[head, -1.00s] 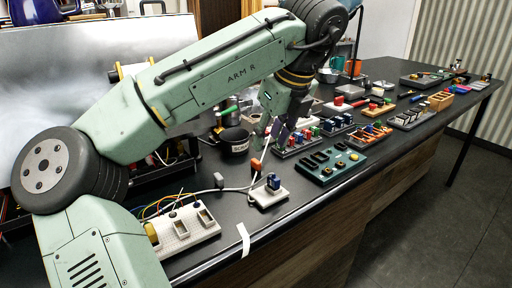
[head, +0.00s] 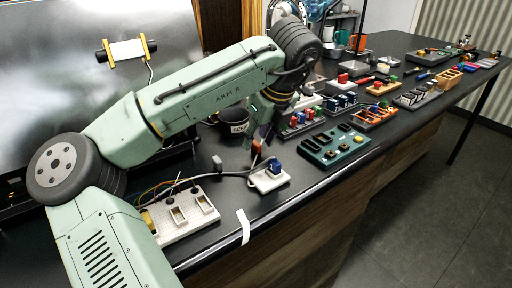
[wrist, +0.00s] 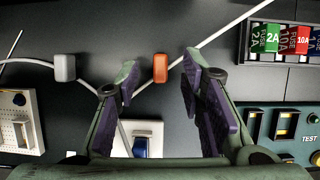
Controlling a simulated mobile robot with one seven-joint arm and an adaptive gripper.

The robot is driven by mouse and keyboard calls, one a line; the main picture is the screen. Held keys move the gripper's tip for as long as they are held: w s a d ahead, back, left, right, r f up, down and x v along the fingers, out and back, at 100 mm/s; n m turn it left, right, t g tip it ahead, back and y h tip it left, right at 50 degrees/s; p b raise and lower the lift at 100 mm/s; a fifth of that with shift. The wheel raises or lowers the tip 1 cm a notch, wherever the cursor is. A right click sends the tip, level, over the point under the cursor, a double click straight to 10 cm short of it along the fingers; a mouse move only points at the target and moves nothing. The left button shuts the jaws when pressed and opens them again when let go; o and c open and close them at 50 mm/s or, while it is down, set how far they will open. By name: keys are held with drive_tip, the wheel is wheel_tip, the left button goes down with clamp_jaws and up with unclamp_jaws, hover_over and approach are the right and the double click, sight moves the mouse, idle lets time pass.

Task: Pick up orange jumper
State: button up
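The orange jumper (head: 257,146) is a small orange block on the dark worktop, with a pale cable beside it. In the wrist view the orange jumper (wrist: 160,68) lies between the two fingertips, a little nearer the left one. My gripper (wrist: 159,80) is open, with purple-padded fingers on either side of the jumper and a gap to each. In the head view my gripper (head: 264,128) points down just above the jumper. I cannot tell how high the fingertips are over the worktop.
A grey block (wrist: 64,67) on the cable lies left. A white board with a blue part (wrist: 141,146) is close below the fingers. A fuse rack (wrist: 280,42) and a green test panel (wrist: 285,125) stand right. A breadboard (head: 181,212) is at front left.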

drive_tip(key=shift+w+a+f, duration=0.15)
drive_tip(key=shift+w+f, duration=0.05)
drive_tip(key=shift+f, duration=0.45)
drive_tip(key=shift+c, duration=0.5)
clamp_jaws()
